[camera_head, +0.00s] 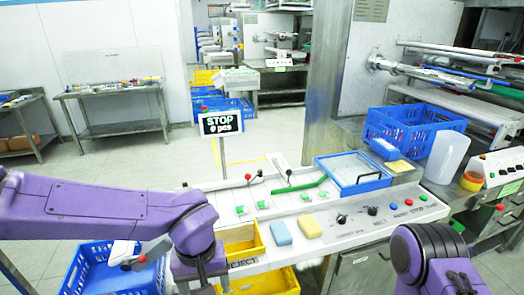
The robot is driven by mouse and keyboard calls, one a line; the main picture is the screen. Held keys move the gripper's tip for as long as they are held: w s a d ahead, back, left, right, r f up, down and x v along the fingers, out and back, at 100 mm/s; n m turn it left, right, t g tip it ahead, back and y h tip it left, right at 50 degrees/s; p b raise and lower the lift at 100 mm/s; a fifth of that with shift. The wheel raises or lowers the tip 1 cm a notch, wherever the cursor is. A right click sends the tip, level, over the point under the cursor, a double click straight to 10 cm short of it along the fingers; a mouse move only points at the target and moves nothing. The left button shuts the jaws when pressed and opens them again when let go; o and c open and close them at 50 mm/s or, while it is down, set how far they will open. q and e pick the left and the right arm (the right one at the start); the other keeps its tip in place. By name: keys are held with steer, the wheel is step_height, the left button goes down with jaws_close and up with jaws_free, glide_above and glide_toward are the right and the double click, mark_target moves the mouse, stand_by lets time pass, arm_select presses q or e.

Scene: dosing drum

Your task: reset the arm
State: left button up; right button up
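My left arm (100,209) is purple and reaches in from the left. Its wrist bends down at the left end of the white console (300,215), above the REJECT label. Its dark mount (200,264) shows near the bottom edge, but the fingertips cannot be made out, so open or shut is unclear. My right arm (430,258) shows only as a purple and dark rounded joint at the bottom right, in front of the console. Its gripper is out of the picture.
A STOP sign (221,123) stands behind the console. A blue-framed clear tray (352,173), a blue sponge (281,233) and a yellow sponge (310,227) lie on it. Yellow bins (265,281) and a blue crate (100,275) sit below left. A blue basket (413,128) stands behind right.

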arm_select(q)
steer(key=w+a+f+n+t+y+b, duration=0.2)
steer(key=w+a+f+n+t+y, duration=0.25)
steer(key=a+f+n, duration=0.4)
steer(key=s+a+f+t+b, duration=0.1)
steer(key=a+f, duration=0.1)
steer(key=f, duration=0.5)
steer(key=s+a+f+t+b, duration=0.1)
steer(key=s+a+f, duration=0.1)
steer(key=f, duration=0.4)
steer(key=s+a+f+m+g+b, duration=0.1)
steer(key=s+a+f+m+b, duration=0.1)
steer(key=s+f, duration=0.7)
steer(key=s+a+f+m+g+h+b, duration=0.1)
steer(key=s+a+f+m+g+b, duration=0.1)
steer(key=s+f, duration=0.6)
steer(key=s+a+b, duration=0.1)
steer(key=s+a, duration=0.1)
steer(key=s, duration=0.1)
steer(key=shift+f, duration=0.35)
arm_select(e)
step_height(320, 180, down, 9)
